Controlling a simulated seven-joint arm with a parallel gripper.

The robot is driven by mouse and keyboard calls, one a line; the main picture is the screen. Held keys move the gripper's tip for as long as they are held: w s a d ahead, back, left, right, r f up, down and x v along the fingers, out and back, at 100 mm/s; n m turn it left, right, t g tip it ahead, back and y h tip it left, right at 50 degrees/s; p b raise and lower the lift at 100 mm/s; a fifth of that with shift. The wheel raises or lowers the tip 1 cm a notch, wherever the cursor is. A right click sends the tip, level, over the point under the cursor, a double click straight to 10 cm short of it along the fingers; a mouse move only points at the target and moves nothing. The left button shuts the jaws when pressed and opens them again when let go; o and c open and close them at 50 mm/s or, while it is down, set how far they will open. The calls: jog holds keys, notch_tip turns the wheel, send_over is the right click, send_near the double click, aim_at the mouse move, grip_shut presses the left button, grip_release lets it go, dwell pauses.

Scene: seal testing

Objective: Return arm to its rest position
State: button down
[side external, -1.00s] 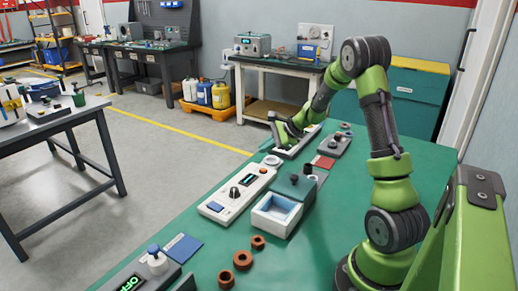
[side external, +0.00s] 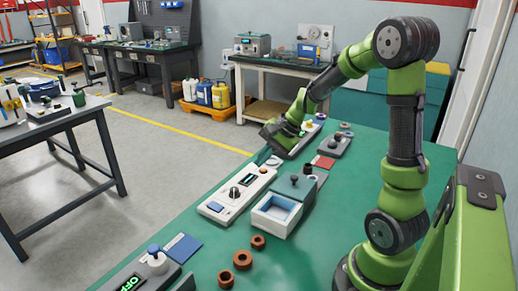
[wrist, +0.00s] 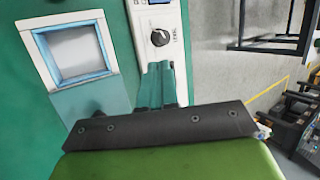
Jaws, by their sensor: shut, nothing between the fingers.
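My gripper (side external: 269,138) is shut and empty. In the side external view it hangs in the air over the far left edge of the green bench top (side external: 341,193). It is beyond the white box with the black knob (side external: 236,194) and the light box with the blue-rimmed opening (side external: 275,214). In the wrist view my gripper (wrist: 160,80) points toward the white knob box (wrist: 160,38), and the blue-rimmed box (wrist: 76,50) is to its left. My arm is bent high, with its elbow at the upper right.
Several brown rings (side external: 243,260) lie on the near part of the bench. A grey block with a red pad (side external: 323,162) and a grey unit (side external: 335,146) sit to the right of my gripper. A dark unit with a lit display (side external: 131,284) is at the near left.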

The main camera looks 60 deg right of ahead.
jog(key=s+a+r+n, duration=0.5)
jog(key=s+a+n, duration=0.1)
jog(key=a, duration=0.2)
jog(key=s+a+r+n+t+h, duration=0.1)
jog(key=s+a+r+n, duration=0.4)
jog(key=s+a+n, duration=0.1)
jog(key=s+a, duration=0.1)
jog(key=a, duration=0.1)
jog(key=shift+a+r+n, duration=0.3)
jog(key=shift+n, duration=0.1)
